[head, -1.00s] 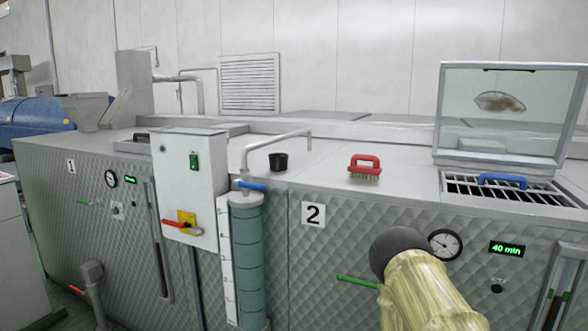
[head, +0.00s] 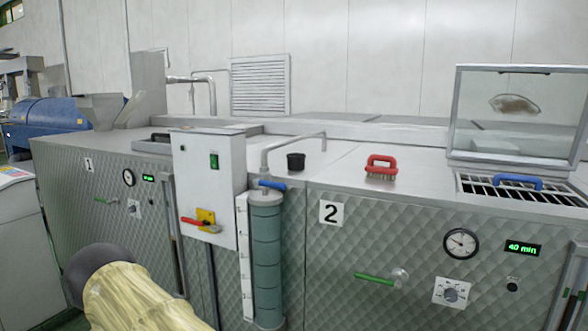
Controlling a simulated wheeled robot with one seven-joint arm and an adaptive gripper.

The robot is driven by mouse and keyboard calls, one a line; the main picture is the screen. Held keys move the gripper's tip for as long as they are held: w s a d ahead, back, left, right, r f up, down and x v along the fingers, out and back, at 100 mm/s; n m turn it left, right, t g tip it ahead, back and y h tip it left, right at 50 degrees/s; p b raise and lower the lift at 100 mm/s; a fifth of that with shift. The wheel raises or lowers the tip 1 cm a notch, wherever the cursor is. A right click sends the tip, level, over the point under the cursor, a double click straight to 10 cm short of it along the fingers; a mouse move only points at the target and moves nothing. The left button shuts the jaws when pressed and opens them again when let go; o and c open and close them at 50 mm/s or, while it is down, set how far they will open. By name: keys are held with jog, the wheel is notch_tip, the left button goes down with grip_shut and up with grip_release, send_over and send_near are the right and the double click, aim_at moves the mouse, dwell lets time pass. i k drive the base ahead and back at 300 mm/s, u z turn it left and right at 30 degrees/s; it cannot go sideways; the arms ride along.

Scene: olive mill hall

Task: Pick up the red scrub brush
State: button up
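The red scrub brush (head: 381,166) lies bristles down on the steel top of the machine marked 2, in the head view. It has a red loop handle and pale bristles. It stands free, with bare metal around it. My gripper is not in the head view. Only a part of my arm shows at the lower left, in front of the machine and well away from the brush.
A black cup (head: 296,162) stands left of the brush. A raised clear lid (head: 515,115) and a grate (head: 520,188) with a blue handle (head: 517,182) are to the right. A bent pipe (head: 293,141) and control box (head: 208,185) rise at the left.

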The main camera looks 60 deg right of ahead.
aim_at(385, 173)
jog(key=u, duration=0.85)
jog(key=k, duration=2.05)
jog(key=z, duration=1.95)
